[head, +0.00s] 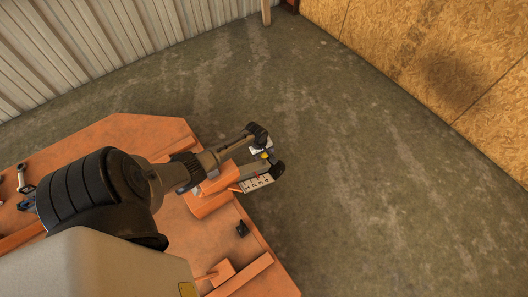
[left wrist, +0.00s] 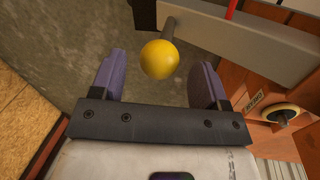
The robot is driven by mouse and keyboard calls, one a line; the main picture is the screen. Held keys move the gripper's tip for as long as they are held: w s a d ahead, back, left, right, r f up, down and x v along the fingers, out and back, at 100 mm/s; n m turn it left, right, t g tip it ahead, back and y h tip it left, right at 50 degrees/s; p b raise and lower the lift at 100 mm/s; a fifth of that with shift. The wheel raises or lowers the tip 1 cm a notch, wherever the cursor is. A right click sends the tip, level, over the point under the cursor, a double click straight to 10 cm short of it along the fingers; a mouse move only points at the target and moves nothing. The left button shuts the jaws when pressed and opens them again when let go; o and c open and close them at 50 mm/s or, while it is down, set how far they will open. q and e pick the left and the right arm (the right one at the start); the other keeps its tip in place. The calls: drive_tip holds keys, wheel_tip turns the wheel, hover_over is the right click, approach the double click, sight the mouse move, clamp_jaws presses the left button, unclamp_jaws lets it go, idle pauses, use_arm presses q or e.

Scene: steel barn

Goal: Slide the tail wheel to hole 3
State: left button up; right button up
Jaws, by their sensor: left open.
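My left gripper (head: 262,147) is at the outer end of the orange machine in the head view. In the left wrist view its two purple fingers (left wrist: 161,60) are apart, one on each side of a yellow ball knob (left wrist: 160,59). The fingers do not appear to touch the knob, which sits on a dark rod beside a grey bar (left wrist: 235,45). The knob also shows small in the head view (head: 265,155). A dark rounded part, perhaps the tail wheel (head: 279,169), is beside a white marked plate (head: 257,184). The plate's numbers are too small to read.
The orange deck (head: 140,135) fills the lower left, with a raised rail (head: 240,275) and a small black part (head: 242,229). A round pale-and-black fitting (left wrist: 282,114) shows at the right in the wrist view. Open concrete floor (head: 360,190) lies to the right.

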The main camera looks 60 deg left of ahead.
use_arm(q)
wheel_tip(320, 180, up, 12)
drive_tip(key=s+p, duration=0.2)
drive_tip(key=p, duration=0.4)
drive_tip(key=shift+s+f, duration=0.15)
idle(0.3)
